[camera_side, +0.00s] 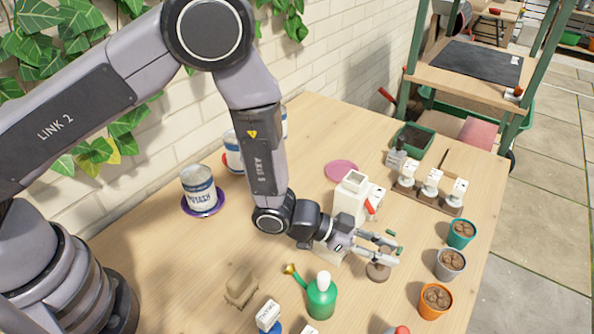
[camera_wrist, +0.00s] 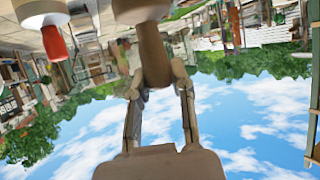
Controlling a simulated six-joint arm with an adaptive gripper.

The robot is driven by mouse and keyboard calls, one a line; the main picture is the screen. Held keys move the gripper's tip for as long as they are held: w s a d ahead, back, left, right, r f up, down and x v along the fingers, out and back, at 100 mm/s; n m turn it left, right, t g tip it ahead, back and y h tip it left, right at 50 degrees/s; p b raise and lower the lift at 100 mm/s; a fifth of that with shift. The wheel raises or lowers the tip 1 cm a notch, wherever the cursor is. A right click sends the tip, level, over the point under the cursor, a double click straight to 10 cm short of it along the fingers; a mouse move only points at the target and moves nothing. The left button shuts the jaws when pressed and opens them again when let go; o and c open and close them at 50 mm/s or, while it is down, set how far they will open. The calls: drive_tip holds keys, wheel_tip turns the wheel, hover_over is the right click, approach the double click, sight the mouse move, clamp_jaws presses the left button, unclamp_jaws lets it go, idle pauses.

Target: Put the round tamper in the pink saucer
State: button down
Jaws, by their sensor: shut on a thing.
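The round tamper (camera_side: 378,271) has a brown disc and a wooden handle and is near the right front of the table. My gripper (camera_side: 391,248) is shut on its handle. In the wrist view the brown handle (camera_wrist: 153,58) is between the two fingers of my gripper (camera_wrist: 160,88). I cannot tell whether the disc touches the table. The pink saucer (camera_side: 341,171) lies farther back, behind the white container, and looks empty; it is not visible in the wrist view.
A white container (camera_side: 350,198) with a red part beside it stands between my gripper and the saucer. A green watering can (camera_side: 320,296) is in front. Several small pots, including an orange one (camera_side: 435,301), line the right edge. A tin (camera_side: 198,187) stands on a purple saucer (camera_side: 203,210).

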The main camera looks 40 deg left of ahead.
wheel_tip(320, 180, up, 11)
drive_tip(key=w+a+n+t+y, duration=0.4)
drive_tip(key=w+a, duration=0.3)
drive_tip(key=a, duration=0.6)
drive_tip(key=w+a+n+t+y, duration=0.4)
drive_tip(key=w+a, duration=0.3)
drive_tip(key=a, duration=0.6)
drive_tip(key=n+g, duration=0.1)
hover_over(342, 174)
wheel_tip(342, 174, down, 15)
drive_tip(key=shift+f, duration=1.5)
drive_tip(key=shift+f, duration=0.1)
